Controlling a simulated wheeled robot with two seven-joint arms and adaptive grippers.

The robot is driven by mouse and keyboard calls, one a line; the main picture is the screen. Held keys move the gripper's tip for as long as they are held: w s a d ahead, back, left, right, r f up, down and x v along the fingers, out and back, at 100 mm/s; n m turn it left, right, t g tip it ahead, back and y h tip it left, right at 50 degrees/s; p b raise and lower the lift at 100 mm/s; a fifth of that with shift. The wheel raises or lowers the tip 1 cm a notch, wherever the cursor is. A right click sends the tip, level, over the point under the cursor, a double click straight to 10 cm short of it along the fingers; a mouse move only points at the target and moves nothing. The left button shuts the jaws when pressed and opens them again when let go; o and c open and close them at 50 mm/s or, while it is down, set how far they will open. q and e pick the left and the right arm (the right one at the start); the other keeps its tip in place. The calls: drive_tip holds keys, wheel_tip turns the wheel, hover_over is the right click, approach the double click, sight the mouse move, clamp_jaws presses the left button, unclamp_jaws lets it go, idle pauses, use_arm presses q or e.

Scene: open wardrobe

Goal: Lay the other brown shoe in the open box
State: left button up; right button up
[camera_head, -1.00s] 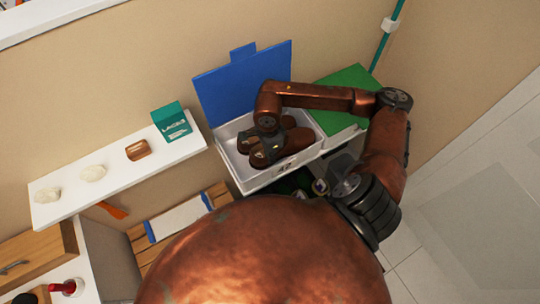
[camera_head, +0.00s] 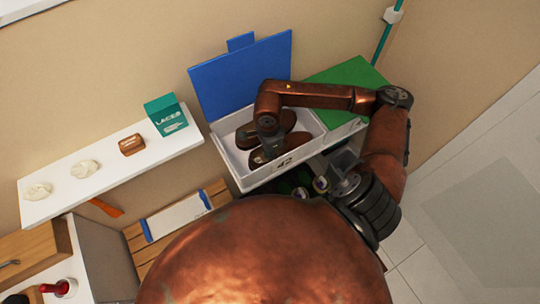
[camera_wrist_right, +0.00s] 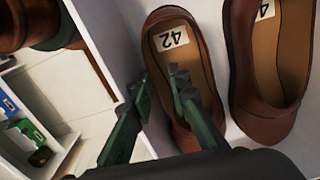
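Two brown shoes lie side by side in the open white box (camera_head: 236,164). In the right wrist view, one shoe (camera_wrist_right: 158,22) sits under my right gripper (camera_wrist_right: 163,80), and the other shoe (camera_wrist_right: 238,70) lies to its right. Each has a pale size label inside. My right gripper (camera_head: 272,152) reaches down into the box. Its fingertips are apart, one by the near shoe's left edge and one over its opening. My left gripper is not in view.
The box's blue lid (camera_head: 243,75) stands open behind it. A green-lidded box (camera_head: 345,78) is at its right. A white shelf (camera_head: 110,182) at the left holds a teal laces box (camera_head: 166,116), a brown block (camera_head: 131,144) and pale lumps.

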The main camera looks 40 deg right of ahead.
drive_tip(key=shift+o, duration=0.8)
drive_tip(key=shift+s+f, duration=0.1)
drive_tip(key=shift+s, duration=0.15)
drive_tip(key=shift+c, duration=1)
drive_tip(key=shift+o, duration=0.6)
drive_tip(key=shift+o, duration=1)
drive_tip(key=shift+r+p, duration=0.6)
drive_tip(key=shift+r, duration=0.7)
wheel_tip(320, 180, up, 12)
drive_tip(key=p, duration=0.4)
drive_tip(key=shift+f+p, duration=0.2)
drive_tip(key=shift+p, duration=0.15)
